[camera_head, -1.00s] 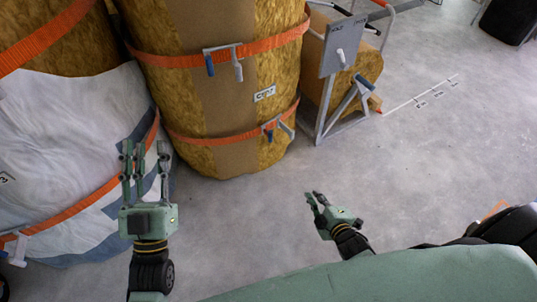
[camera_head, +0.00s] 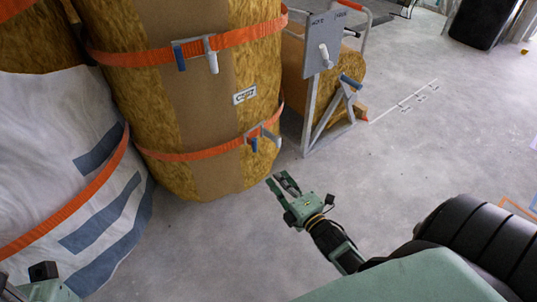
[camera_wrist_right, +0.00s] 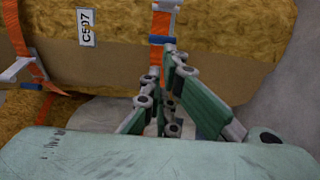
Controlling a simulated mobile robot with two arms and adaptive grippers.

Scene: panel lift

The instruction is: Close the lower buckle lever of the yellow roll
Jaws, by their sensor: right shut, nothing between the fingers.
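The yellow roll (camera_head: 175,110) stands upright at centre-left in the head view, with a brown band down its front and two orange straps. Its lower buckle (camera_head: 263,130) sits on the right side of the lower strap, with a blue piece and a pale lever hanging down. In the right wrist view this buckle (camera_wrist_right: 165,8) is at the top, partly cut off. My right gripper (camera_head: 279,180) is shut and empty, below and slightly right of the buckle, apart from it. Its fingers (camera_wrist_right: 170,52) point toward the strap. My left gripper (camera_head: 45,283) is in the bottom left corner, fingers not clear.
The upper buckle (camera_head: 195,45) also has a blue piece and a pale lever. A white-wrapped roll (camera_head: 60,130) stands at left. A grey metal stand with a panel (camera_head: 321,45) stands close right of the yellow roll.

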